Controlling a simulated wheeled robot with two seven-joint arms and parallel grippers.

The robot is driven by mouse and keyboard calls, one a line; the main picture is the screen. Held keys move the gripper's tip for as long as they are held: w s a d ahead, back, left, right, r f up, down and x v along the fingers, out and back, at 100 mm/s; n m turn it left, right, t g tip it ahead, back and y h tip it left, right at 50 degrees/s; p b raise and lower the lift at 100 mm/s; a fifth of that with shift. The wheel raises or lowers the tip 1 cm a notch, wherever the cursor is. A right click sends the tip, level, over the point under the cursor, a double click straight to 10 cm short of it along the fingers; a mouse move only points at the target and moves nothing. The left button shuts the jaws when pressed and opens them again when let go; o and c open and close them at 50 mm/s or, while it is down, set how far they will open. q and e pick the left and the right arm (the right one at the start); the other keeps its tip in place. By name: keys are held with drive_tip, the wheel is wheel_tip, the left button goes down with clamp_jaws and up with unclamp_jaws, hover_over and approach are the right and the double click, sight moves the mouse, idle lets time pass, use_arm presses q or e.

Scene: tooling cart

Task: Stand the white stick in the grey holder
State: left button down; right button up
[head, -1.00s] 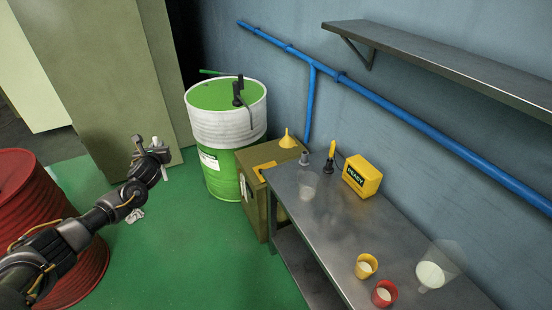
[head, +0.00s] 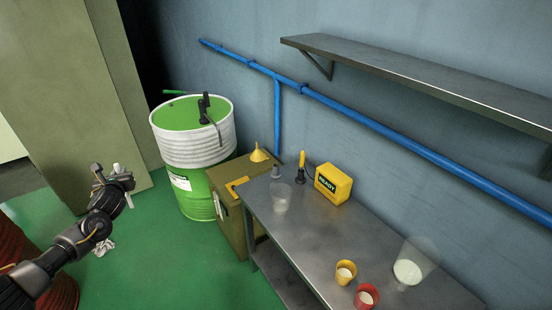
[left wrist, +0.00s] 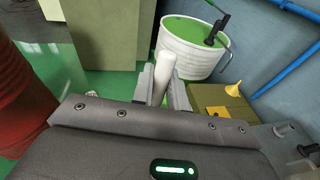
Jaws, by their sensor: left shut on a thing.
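The white stick (head: 116,169) is held in my left gripper (head: 113,174), over the green floor at the left. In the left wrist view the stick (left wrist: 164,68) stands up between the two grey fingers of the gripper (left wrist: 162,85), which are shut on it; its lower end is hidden. A small grey holder (head: 277,172) appears to stand at the far left end of the metal table, well to the right of my left gripper and apart from it. My right gripper is not in view.
The metal table (head: 320,235) bears a clear cup (head: 281,202), a yellow-handled tool (head: 301,162), a yellow READY box (head: 333,184), a yellow cup (head: 345,274), a red cup (head: 366,297) and a clear beaker (head: 412,264). A green-and-white drum (head: 195,155) and olive box (head: 229,213) stand left of it.

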use_arm(q)
drive_tip(key=shift+d+f, duration=0.15)
drive_tip(key=shift+d, duration=0.1)
drive_tip(key=s+d+m+h+b, duration=0.1)
drive_tip(key=s+d+m+h, duration=0.2)
drive_tip(key=d, duration=0.7)
drive_tip(key=s+d+m+h+b, duration=0.1)
drive_tip(key=d+m+h+b, duration=0.15)
drive_tip(key=d+h, duration=0.45)
drive_tip(key=s+d+m+h+b, duration=0.1)
drive_tip(key=s+d+m+h, duration=0.15)
drive_tip(key=d, duration=0.95)
drive_tip(key=s+d+f+m+g+h+b, duration=0.2)
drive_tip(key=s+d+f+m+h+b, duration=0.1)
drive_tip(key=s+d, duration=0.5)
drive_tip(key=s+d+f+m+g+h+b, duration=0.3)
drive_tip(key=s+d+b, duration=0.3)
drive_tip(key=s, duration=0.7)
drive_tip(key=d+m, duration=0.1)
drive_tip(key=d, duration=0.1)
drive_tip(key=shift+s+d+f, duration=0.25)
drive_tip(key=shift+s+d, duration=0.1)
drive_tip(key=shift+d, duration=0.05)
